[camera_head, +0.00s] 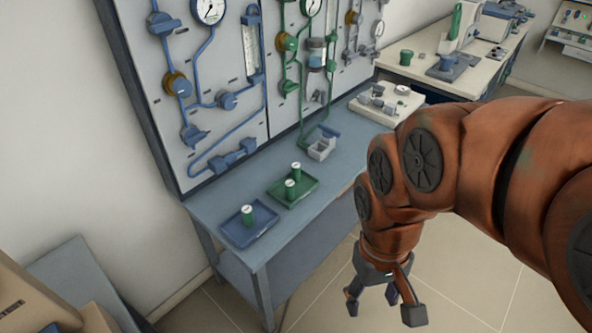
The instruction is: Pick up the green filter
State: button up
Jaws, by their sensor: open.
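Three small green cylinders with pale tops look like filters. One green filter (248,215) stands upright on the blue tray (234,236). Two more, a nearer green filter (290,190) and a farther green filter (296,172), stand upright on the green tray (307,191). I cannot tell which one the task names. My gripper (383,301) is open and empty, fingers pointing down. It hangs over the floor in front of the bench, to the right of the trays and apart from them.
The trays sit on a blue-grey bench (335,169) under a wall panel (233,130) with gauges, valves and pipes. A small grey box (321,150) with a blue lid and a white block with knobs (384,105) stand farther back. Bare bench surrounds the trays.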

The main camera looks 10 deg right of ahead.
aim_at(296, 166)
jog(key=z, duration=1.15)
jog(key=i, duration=0.95)
jog(key=u, duration=2.95)
